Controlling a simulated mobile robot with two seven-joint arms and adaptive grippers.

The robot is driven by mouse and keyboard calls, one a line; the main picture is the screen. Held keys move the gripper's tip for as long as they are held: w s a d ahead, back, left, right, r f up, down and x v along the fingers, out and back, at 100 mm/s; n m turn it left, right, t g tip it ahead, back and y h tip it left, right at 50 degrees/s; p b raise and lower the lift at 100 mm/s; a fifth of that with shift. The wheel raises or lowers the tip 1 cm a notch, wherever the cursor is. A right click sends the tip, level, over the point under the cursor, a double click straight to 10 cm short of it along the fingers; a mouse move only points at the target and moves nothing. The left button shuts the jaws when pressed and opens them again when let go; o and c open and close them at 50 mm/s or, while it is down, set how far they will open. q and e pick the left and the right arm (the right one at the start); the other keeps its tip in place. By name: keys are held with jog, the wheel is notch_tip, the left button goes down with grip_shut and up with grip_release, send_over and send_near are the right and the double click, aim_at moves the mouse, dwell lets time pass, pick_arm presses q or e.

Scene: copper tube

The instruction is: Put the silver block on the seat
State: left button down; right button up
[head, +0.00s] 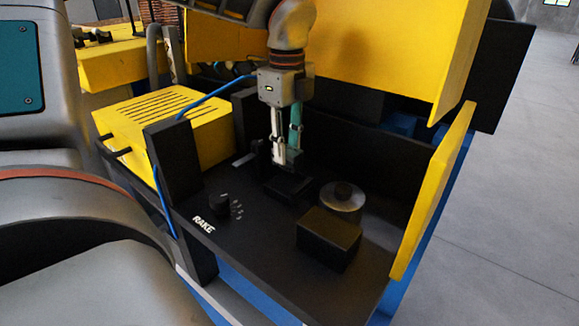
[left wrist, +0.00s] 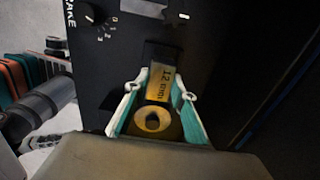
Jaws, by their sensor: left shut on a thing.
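My left gripper (head: 286,158) points straight down over the black deck of the machine in the head view. In the left wrist view its teal-and-white fingers (left wrist: 163,95) are shut on a shiny block (left wrist: 165,83) marked "12 mm", which looks golden in this light. A round ring with a dark hole (left wrist: 153,121) shows between the fingers, nearer the camera. In the head view the block is hard to make out. A low dark raised part (head: 288,188) lies just below the fingertips; whether it is the seat, and whether the block touches it, I cannot tell. My right gripper is not in view.
A dial (head: 220,204) is at the left front. A yellow slotted box (head: 165,125) stands left, and a yellow panel (head: 433,195) edges the right.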

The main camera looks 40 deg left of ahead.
aim_at(288, 165)
pick_arm(q)
jog(key=shift+w+f, duration=0.1)
jog(key=shift+f, duration=2.2)
jog(key=shift+f, duration=0.15)
jog(key=c, duration=1.7)
grip_release()
notch_tip(288, 165, up, 12)
jog(key=shift+r, duration=0.15)
